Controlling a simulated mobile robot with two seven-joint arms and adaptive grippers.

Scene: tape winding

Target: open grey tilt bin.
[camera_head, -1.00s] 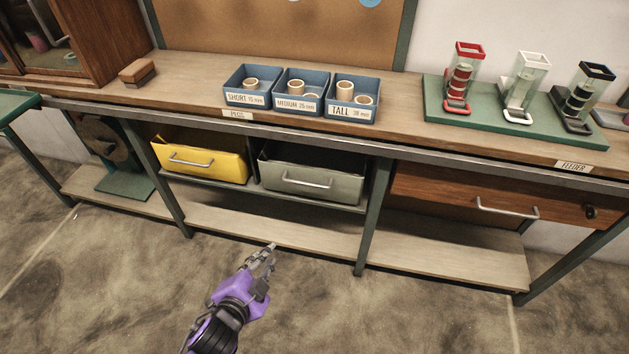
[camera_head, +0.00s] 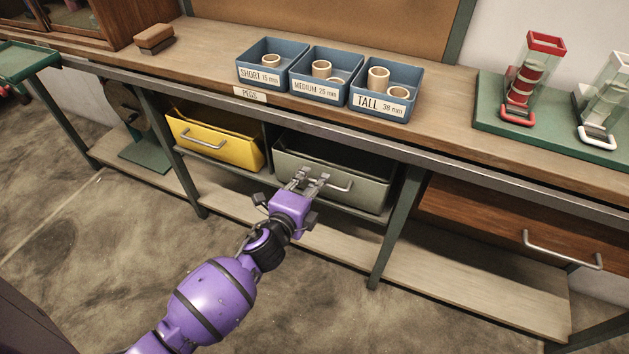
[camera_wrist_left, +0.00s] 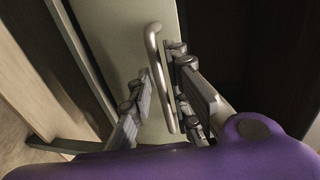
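The grey tilt bin (camera_head: 365,195) sits in the bay under the bench, its front upright or nearly so, with a dark gap above it. Its metal bar handle (camera_head: 341,188) is on the front and also shows in the left wrist view (camera_wrist_left: 165,90). My left gripper (camera_head: 311,180) is at the left part of this handle. In the left wrist view its two fingers (camera_wrist_left: 160,65) stand apart on either side of the bar, with room beside it; I cannot tell whether either finger touches it. My right gripper is out of view.
A yellow bin (camera_head: 215,140) is just left of the grey one. Blue peg trays (camera_head: 385,103) stand on the bench top above. A wooden drawer (camera_head: 480,215) is to the right. A lower shelf (camera_head: 340,240) runs below the bins. The floor in front is clear.

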